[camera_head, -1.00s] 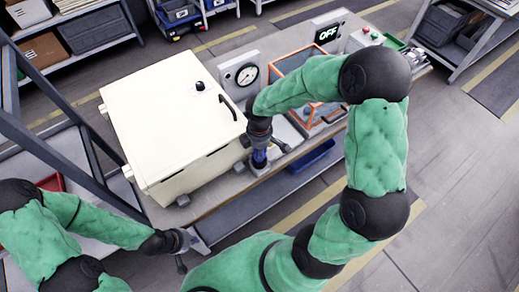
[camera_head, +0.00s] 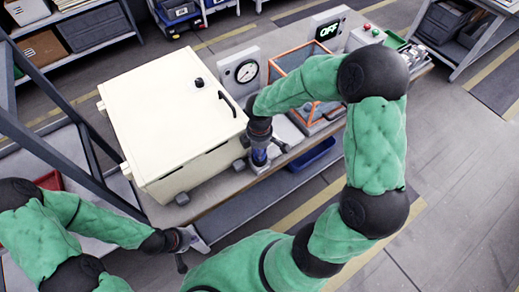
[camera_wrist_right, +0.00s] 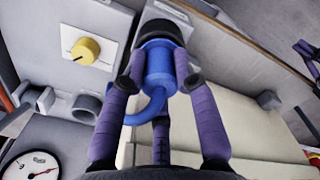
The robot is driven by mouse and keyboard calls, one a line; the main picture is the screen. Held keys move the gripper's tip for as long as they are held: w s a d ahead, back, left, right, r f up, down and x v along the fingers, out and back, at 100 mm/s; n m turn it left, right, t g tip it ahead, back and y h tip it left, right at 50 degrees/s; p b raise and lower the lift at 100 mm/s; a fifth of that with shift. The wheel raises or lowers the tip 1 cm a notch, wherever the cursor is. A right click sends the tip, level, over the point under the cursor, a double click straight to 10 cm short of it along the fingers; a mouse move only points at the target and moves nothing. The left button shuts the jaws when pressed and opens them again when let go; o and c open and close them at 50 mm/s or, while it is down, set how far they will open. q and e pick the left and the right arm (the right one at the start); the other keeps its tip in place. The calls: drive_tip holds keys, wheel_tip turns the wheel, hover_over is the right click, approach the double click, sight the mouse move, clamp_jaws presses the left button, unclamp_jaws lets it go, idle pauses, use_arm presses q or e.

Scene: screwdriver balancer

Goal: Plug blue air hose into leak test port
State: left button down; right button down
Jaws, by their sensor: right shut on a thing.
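A short blue hose curves from the connector to the lower left. The connector's top end meets a black round part (camera_wrist_right: 162,30); I cannot tell whether that is a port or part of the connector. A grey ring-shaped fitting (camera_wrist_right: 85,108) sits apart to the left.
The cream box (camera_head: 165,105) fills the bench's left part. A yellow knob (camera_wrist_right: 86,51) is on a panel. A blue bin (camera_head: 312,154) sits below the bench edge.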

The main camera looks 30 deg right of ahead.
drive_tip(key=c, duration=0.9)
unclamp_jaws()
wheel_tip(320, 180, up, 12)
